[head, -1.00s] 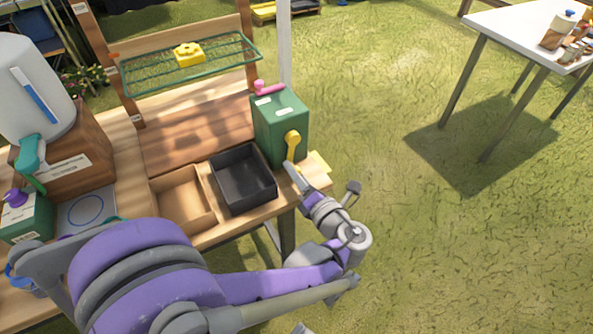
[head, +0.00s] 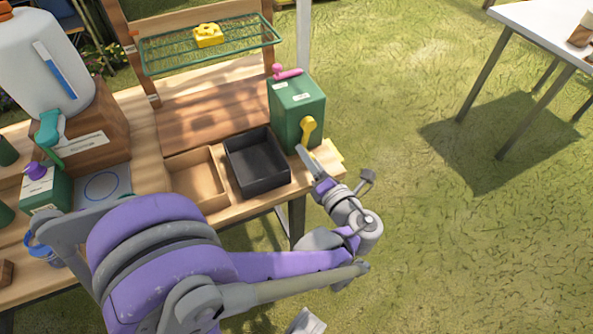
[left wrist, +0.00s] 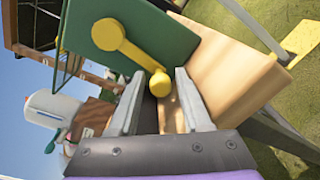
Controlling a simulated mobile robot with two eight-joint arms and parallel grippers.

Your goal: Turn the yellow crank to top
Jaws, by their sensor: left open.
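The yellow crank (head: 308,127) is on the front face of the green box (head: 297,105) at the right end of the wooden bench. In the left wrist view the crank (left wrist: 130,45) runs from its round hub down to a knob (left wrist: 160,83). My left gripper (head: 304,154) is open just in front of the box. In the left wrist view its two fingers (left wrist: 157,98) lie on either side of the knob, apart from each other. Whether a finger touches the knob cannot be told. My right gripper is not in view.
A black tray (head: 256,187) and a wooden tray (head: 225,190) sit left of the box. A pink handle (head: 288,74) is on the box top. A green wire rack (head: 165,63) holds a yellow block (head: 208,35). Open grass lies to the right.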

